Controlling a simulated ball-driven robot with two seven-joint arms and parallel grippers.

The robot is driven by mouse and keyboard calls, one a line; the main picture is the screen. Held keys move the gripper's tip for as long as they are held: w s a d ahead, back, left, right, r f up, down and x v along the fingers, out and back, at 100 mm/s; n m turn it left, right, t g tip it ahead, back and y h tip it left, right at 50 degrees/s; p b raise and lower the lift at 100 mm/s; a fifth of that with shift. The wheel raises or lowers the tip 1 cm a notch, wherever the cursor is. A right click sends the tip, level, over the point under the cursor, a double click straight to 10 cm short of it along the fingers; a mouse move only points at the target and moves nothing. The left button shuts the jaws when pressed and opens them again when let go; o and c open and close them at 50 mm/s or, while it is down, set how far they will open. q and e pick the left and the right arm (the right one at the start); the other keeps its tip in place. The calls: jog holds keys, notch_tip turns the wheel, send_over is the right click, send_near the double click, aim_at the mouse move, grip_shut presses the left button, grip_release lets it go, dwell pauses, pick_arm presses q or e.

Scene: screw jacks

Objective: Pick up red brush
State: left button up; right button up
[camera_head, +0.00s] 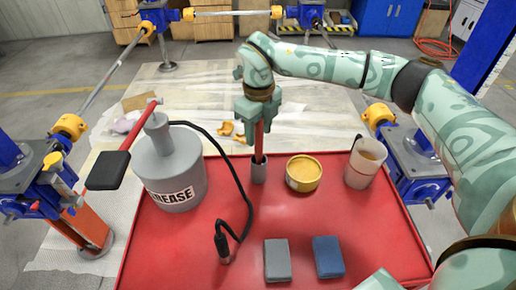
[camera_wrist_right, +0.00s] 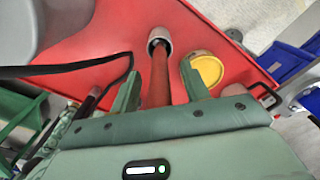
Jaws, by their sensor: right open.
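The red brush (camera_head: 259,140) stands upright, its lower end inside a narrow grey holder (camera_head: 259,171) on the red tray. In the right wrist view its red handle (camera_wrist_right: 159,82) runs down into the grey holder (camera_wrist_right: 159,41); the bristles are hidden. My right gripper (camera_head: 258,124) is above the holder, pointing down at the brush's upper part. In the right wrist view the fingers of my right gripper (camera_wrist_right: 160,88) are open, one on each side of the handle, with gaps visible. My left gripper does not show.
On the red tray (camera_head: 205,250) are a grey grease canister (camera_head: 170,170) with a black hose, a yellow tin (camera_head: 303,173), a pale mug (camera_head: 364,165), a grey block (camera_head: 277,260) and a blue block (camera_head: 328,256). The hose lies left of the holder.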

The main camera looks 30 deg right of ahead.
jog(key=shift+r, duration=0.15)
jog(key=shift+c, duration=0.9)
grip_shut()
